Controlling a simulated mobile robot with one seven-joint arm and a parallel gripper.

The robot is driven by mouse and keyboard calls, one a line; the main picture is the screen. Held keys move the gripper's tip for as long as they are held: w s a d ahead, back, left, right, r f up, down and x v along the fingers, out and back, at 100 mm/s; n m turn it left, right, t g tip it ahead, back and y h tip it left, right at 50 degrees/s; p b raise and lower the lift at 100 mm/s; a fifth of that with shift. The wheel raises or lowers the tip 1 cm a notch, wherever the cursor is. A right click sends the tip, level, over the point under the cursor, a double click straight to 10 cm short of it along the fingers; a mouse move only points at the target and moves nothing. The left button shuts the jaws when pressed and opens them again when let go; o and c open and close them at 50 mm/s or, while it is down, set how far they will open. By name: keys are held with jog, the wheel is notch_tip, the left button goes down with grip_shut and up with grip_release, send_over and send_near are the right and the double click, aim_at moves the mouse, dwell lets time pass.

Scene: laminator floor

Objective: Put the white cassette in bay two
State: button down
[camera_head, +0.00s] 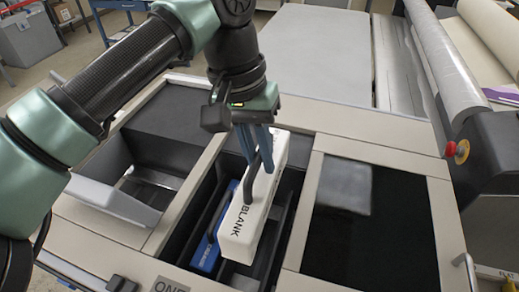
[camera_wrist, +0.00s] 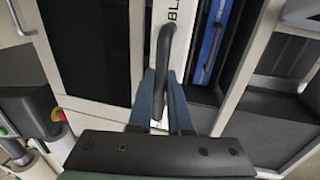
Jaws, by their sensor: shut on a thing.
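The white cassette (camera_head: 240,232), marked BLANK, has a dark handle on top. My gripper (camera_head: 252,150) is shut on that handle. The cassette is over the open dark bay, to the right of a blue cassette (camera_head: 207,250) that sits in the bay's left part. I cannot tell whether its lower end is inside the bay. In the wrist view, my gripper (camera_wrist: 160,95) pinches the handle, and the white cassette (camera_wrist: 182,45) shows behind it, with the blue cassette (camera_wrist: 211,40) beside it. A ONE label (camera_head: 172,287) is on the front frame; no TWO label is readable.
A dark glossy panel (camera_head: 365,235) in a beige frame lies right of the bay, with a handle (camera_head: 464,270) beyond it. A roller (camera_head: 442,60) and red knob (camera_head: 462,147) stand at the right.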

jog(key=shift+f+b, duration=2)
jog(key=shift+f, duration=2.05)
notch_tip(320, 180, down, 11)
jog(key=b, duration=1)
jog(key=shift+f+b, duration=0.65)
jog(key=shift+b, duration=0.05)
jog(key=c, duration=0.8)
grip_release()
jog(key=shift+o, duration=0.2)
